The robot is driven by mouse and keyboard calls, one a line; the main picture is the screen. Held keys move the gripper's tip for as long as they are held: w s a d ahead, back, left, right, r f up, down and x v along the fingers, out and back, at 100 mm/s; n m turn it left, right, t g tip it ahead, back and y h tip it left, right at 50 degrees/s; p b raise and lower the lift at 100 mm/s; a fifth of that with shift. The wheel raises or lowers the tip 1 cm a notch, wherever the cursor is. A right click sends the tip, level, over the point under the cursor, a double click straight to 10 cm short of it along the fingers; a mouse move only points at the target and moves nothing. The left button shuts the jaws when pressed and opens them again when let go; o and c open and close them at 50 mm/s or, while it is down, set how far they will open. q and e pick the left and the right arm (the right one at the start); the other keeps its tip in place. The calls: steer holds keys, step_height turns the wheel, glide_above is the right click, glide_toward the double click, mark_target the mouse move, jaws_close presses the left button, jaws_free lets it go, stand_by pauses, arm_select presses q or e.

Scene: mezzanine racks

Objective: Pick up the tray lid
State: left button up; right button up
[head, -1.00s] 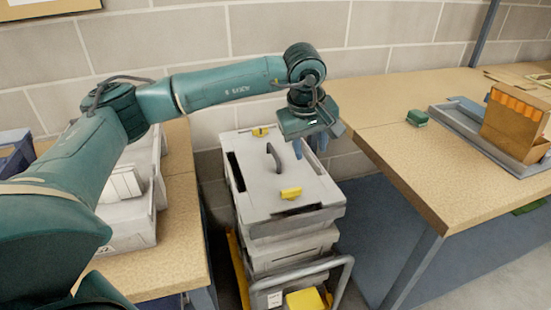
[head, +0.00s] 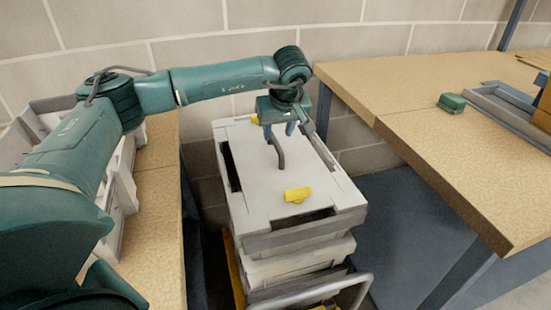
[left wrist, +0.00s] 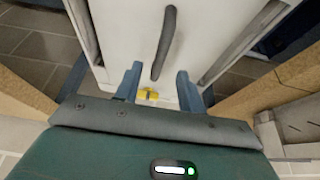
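The pale grey tray lid (head: 255,180) lies flat on top of a stack of grey trays (head: 285,255). It has a dark arched handle (head: 278,152) in its middle, a yellow latch (head: 297,195) at the front and another (head: 254,119) at the back. My left gripper (head: 279,131) is open and empty above the lid, close to the far end of the handle. In the left wrist view the handle (left wrist: 164,42) stands ahead of the gap between the open fingers (left wrist: 158,84). I cannot tell whether a finger touches it. My right gripper is out of view.
The stack stands on a cart with a grey push bar (head: 320,290), between two wooden benches. The left bench (head: 158,200) holds grey bins. The right bench (head: 440,150) holds a small green box (head: 452,103) and a grey tray (head: 505,108). A block wall is behind.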

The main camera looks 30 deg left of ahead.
mark_target(275, 141)
arm_select(q)
steer(key=shift+b+x, duration=0.3)
steer(key=shift+x, duration=2.85)
steer(key=shift+w+a+r, duration=0.1)
steer(key=shift+c, duration=0.2)
jaws_close()
